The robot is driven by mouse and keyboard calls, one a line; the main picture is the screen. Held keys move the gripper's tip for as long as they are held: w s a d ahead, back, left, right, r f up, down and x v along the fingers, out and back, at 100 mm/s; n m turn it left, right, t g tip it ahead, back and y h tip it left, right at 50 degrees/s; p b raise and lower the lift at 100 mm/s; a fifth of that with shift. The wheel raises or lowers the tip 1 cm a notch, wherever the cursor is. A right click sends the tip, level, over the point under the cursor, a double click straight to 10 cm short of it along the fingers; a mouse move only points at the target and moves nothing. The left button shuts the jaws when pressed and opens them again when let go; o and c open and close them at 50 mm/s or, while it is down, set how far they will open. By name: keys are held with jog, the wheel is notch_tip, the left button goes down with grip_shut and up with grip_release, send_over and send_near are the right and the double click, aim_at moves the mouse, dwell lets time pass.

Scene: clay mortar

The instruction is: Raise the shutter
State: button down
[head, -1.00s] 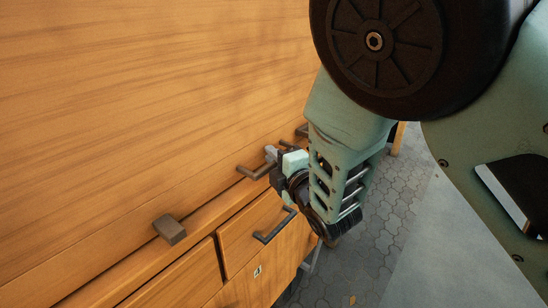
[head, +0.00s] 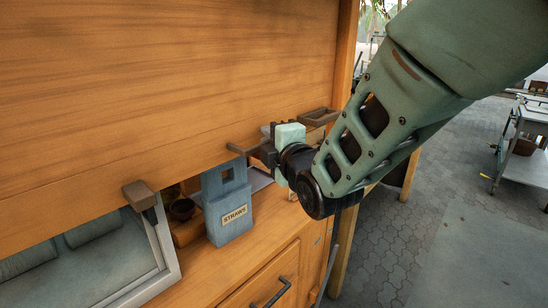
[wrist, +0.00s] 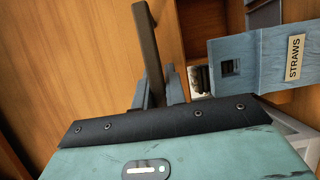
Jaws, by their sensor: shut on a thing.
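The wooden shutter (head: 190,90) is partly raised, with an open gap between its lower edge and the counter. Its dark bar handle (head: 243,149) sits near that lower edge. My gripper (head: 268,154) is at the handle, shut on it. In the wrist view the handle (wrist: 148,45) runs down between the fingers of my gripper (wrist: 160,92).
A blue box labelled STRAWS (head: 228,205) stands on the counter (head: 225,270) under the shutter, with a dark bowl (head: 182,209) to its left. A grey-framed panel (head: 150,262) is at lower left. A metal cart (head: 525,150) stands on the paving at right.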

notch_tip(320, 180, up, 29)
jog(key=p, duration=1.5)
jog(key=shift+r, duration=0.15)
jog(key=shift+w+r, duration=0.1)
jog(key=c, duration=1.4)
grip_release()
jog(key=shift+c, duration=0.2)
jog(key=shift+f, duration=0.25)
jog(key=b+v, duration=0.4)
jog(key=v, duration=1.3)
jog(key=shift+s, duration=0.3)
